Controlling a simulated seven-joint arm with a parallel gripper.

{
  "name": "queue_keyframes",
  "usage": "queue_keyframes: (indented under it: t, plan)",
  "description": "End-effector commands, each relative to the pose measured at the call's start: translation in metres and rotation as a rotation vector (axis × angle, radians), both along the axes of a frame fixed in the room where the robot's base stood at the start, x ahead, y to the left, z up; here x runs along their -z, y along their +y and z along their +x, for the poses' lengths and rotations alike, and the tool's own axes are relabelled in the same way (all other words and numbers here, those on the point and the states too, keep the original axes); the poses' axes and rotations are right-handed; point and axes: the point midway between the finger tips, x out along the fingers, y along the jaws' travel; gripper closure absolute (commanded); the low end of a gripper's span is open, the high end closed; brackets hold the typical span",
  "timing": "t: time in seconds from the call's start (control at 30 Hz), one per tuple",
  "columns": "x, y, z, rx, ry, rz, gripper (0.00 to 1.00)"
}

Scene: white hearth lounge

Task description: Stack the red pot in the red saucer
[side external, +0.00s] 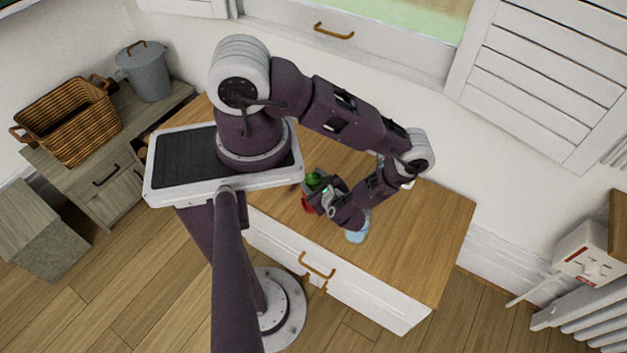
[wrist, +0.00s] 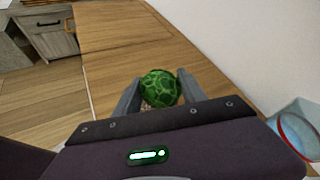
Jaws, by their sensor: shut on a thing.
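A round green cactus-like plant (wrist: 160,88) sits between the two fingers of my gripper (wrist: 158,92) in the wrist view. In the side view the plant (side external: 313,180) is at the tip of my gripper (side external: 319,192). A red piece (side external: 306,203) shows just below it, mostly covered by the gripper; it looks like the red pot, and I cannot tell if a red saucer is there too. My gripper is shut on the pot with the plant. I cannot tell whether the pot touches the wooden top.
A light blue round thing (side external: 358,233) stands right of my gripper on the wooden cabinet top (side external: 432,225). In the wrist view, a pale blue vessel with a red band (wrist: 297,132) is at the lower right. The right part of the top is clear. A white wall is behind.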

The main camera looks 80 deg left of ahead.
Motion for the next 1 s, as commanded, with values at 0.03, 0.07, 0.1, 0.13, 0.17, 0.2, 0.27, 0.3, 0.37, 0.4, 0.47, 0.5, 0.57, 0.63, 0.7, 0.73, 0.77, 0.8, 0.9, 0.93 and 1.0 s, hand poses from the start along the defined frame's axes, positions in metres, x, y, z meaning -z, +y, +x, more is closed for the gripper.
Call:
queue_keyframes:
  t: [0.03,0.07,0.1,0.13,0.17,0.2,0.27,0.3,0.37,0.4,0.47,0.5,0.57,0.63,0.7,0.73,0.77,0.8,0.9,0.93,1.0]
  plan:
    - [-0.001,0.0,0.0,0.0,0.0,0.002,1.0]
    - [-0.001,0.0,0.0,0.0,0.0,0.002,1.0]
    - [-0.001,0.0,0.0,0.0,0.0,0.002,1.0]
    - [0.0,0.0,0.0,0.001,0.0,0.0,0.5]
    - [-0.001,0.0,0.0,0.001,0.0,0.0,0.44]
    - [-0.001,0.0,0.0,0.001,0.0,0.0,0.36]
    - [-0.001,0.0,0.0,0.001,0.0,0.0,0.3]
    - [-0.001,0.0,0.0,0.001,0.0,0.0,0.3]
    - [-0.001,0.0,0.0,0.001,0.0,0.0,0.3]
    - [-0.001,0.0,0.0,0.001,0.0,0.0,0.3]
    - [-0.001,0.0,0.0,0.001,0.0,0.0,0.3]
    - [-0.001,0.0,0.0,0.001,0.0,0.0,0.3]
    - [-0.002,-0.002,0.001,0.002,-0.001,0.0,0.3]
    - [-0.005,-0.01,0.004,0.004,-0.001,-0.001,0.3]
    - [-0.012,-0.024,0.008,0.005,-0.003,-0.002,0.3]
    - [-0.016,-0.032,0.008,0.004,-0.001,-0.001,0.3]
    - [-0.019,-0.04,0.011,0.005,-0.003,-0.002,0.3]
    - [-0.024,-0.05,0.013,0.005,-0.003,-0.002,0.3]
    - [-0.035,-0.073,0.018,0.004,-0.002,-0.001,0.3]
    - [-0.039,-0.079,0.019,0.004,-0.002,-0.001,0.3]
    - [-0.044,-0.091,0.022,0.003,0.0,-0.001,0.3]
